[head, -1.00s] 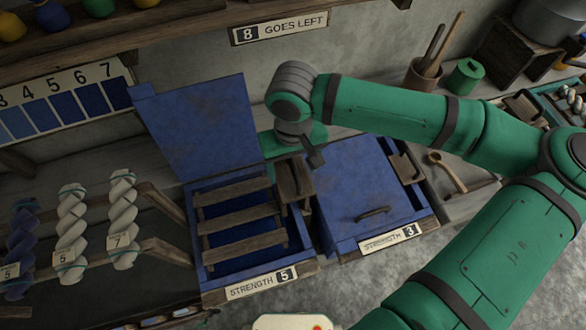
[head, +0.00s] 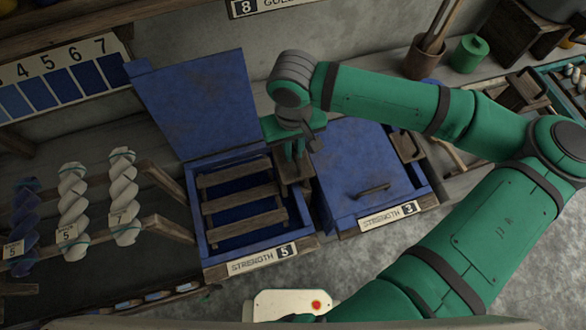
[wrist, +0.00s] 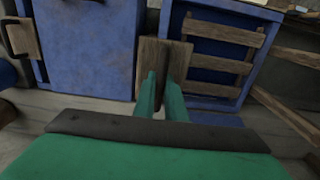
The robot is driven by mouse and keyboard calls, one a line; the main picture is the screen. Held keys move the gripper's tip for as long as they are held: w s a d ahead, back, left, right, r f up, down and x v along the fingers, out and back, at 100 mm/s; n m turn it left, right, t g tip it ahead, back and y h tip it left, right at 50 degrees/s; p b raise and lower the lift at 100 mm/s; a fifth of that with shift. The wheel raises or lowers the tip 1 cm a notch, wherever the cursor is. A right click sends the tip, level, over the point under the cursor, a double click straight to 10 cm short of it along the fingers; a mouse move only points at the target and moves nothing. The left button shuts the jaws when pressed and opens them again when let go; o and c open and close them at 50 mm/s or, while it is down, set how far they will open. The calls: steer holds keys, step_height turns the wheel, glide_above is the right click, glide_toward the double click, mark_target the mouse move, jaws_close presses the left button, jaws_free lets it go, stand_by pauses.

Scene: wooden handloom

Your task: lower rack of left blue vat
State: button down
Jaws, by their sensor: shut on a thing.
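The left blue vat (head: 208,245), labelled STRENGTH 5, has its blue lid (head: 195,100) standing open. Its slatted wooden rack (head: 240,197) lies level across the vat's mouth, above dark blue liquid. In the wrist view the rack (wrist: 215,62) is at the upper right. A wooden block (head: 298,183) with a dark upright handle (wrist: 178,62) stands at the vat's right side. My gripper (head: 293,160) points down over this block, fingers shut on the handle; they also show in the wrist view (wrist: 163,82). The fingers hide part of the handle.
The right blue vat (head: 350,165), labelled STRENGTH 3, stands close by with its lid shut. Twisted skeins (head: 123,200) hang on wooden arms to the left. A shade card (head: 55,85) is behind them. A wooden spoon lies to the right.

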mark_target(294, 165)
steer(key=shift+s+d+f, duration=0.1)
steer(key=shift+f, duration=7.6)
steer(key=c, duration=0.6)
jaws_free()
steer(key=shift+o, duration=0.2)
steer(key=shift+r, duration=0.1)
steer(key=shift+r, duration=3.45)
